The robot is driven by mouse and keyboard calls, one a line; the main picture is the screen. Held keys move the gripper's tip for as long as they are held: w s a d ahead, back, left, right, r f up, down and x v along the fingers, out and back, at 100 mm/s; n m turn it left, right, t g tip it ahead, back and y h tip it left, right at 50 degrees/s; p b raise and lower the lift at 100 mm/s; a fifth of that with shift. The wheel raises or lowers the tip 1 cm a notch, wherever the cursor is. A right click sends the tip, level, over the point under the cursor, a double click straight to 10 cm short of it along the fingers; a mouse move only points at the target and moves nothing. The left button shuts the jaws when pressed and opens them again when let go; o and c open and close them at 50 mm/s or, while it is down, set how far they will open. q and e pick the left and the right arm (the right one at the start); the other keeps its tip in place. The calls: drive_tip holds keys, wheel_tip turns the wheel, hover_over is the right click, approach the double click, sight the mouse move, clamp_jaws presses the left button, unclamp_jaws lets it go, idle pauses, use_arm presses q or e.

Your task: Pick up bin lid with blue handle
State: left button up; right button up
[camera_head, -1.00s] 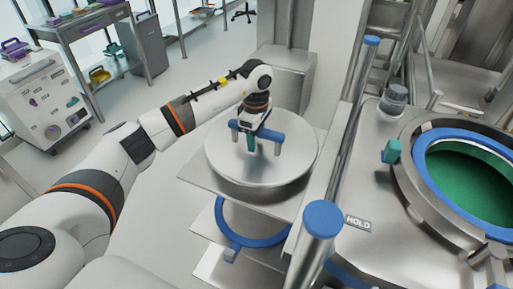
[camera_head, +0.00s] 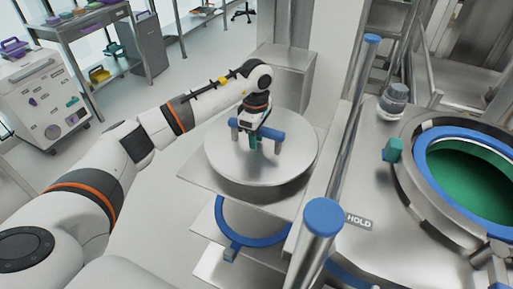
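The bin lid (camera_head: 239,172) is a round silver disc with a blue handle (camera_head: 274,138) standing up from its middle. It lies flat on the upper metal shelf (camera_head: 206,177) in the centre of the head view. My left gripper (camera_head: 255,146) points down at the handle from above, with its teal fingertips at the handle's bar. The fingers overlap the bar, and I cannot tell whether they are closed on it. My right gripper is not in view.
Right of the lid stand a metal rail and a post with a blue cap (camera_head: 323,217). Farther right is a round opening with a blue ring (camera_head: 424,150) and green inside. A lower shelf holds another blue ring (camera_head: 228,235). A white cart (camera_head: 38,98) stands far left.

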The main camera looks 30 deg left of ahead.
use_arm(q)
clamp_jaws()
idle(1.0)
drive_tip(key=shift+w+r, duration=0.15)
